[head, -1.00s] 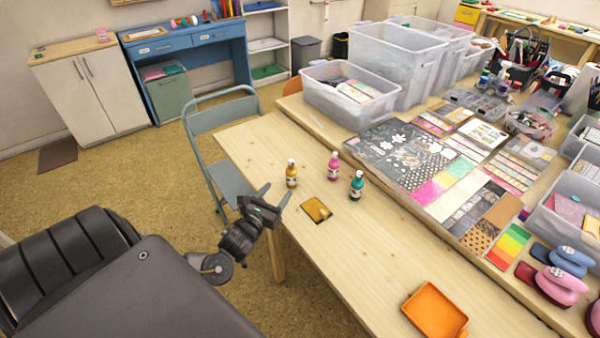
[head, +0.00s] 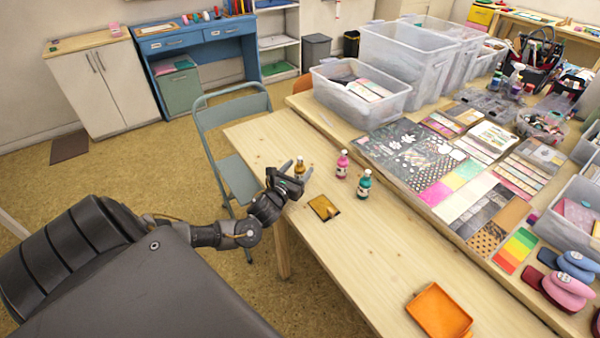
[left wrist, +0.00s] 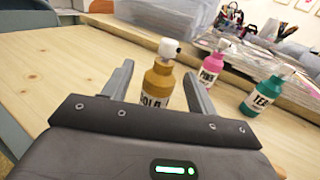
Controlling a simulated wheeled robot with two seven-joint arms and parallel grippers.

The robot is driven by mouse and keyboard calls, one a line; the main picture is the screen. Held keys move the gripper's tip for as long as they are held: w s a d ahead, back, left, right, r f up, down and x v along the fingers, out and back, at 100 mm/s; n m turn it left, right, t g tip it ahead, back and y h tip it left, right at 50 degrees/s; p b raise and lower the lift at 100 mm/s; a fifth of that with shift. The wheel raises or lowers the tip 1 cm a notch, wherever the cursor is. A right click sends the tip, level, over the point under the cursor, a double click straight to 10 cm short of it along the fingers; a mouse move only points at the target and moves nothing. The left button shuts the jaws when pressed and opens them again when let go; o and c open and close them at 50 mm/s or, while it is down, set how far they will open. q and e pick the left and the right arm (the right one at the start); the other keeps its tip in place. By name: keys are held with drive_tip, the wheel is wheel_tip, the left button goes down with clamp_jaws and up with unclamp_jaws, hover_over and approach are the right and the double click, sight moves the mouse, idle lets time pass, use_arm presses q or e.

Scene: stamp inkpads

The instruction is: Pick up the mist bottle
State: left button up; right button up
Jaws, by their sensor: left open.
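Three small bottles with white caps stand upright on the wooden table (head: 385,255): a gold one (head: 299,166), a pink one (head: 342,165) and a teal one (head: 364,186). My left gripper (head: 297,171) is open at the gold bottle, near the table's left edge. In the left wrist view the gold bottle (left wrist: 157,86) stands between the two spread fingers, its lower part hidden by the gripper body. The pink bottle (left wrist: 210,68) and teal bottle (left wrist: 262,95) stand to its right, outside the fingers. My right gripper is not in view.
A gold inkpad (head: 323,208) lies just in front of the bottles. An orange tray (head: 438,311) is near the table's front. Patterned sheets (head: 405,150) and clear bins (head: 360,105) fill the right and back. A folding chair (head: 236,170) stands left of the table.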

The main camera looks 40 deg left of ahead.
sight(299, 160)
use_arm(q)
drive_tip(key=shift+w+a, duration=0.1)
drive_tip(key=shift+w, duration=0.55)
drive_tip(key=c, duration=1.1)
drive_tip(key=shift+c, duration=0.2)
drive_tip(key=shift+r, duration=0.5)
drive_tip(key=r, duration=0.3)
drive_tip(key=shift+s, duration=0.3)
drive_tip(key=s+d+r, duration=0.4)
drive_tip(key=s+r, duration=0.5)
drive_tip(key=s, duration=0.3)
drive_tip(key=shift+s+d+p, duration=0.3)
drive_tip(key=shift+d+p, duration=0.05)
drive_tip(key=shift+p, duration=0.1)
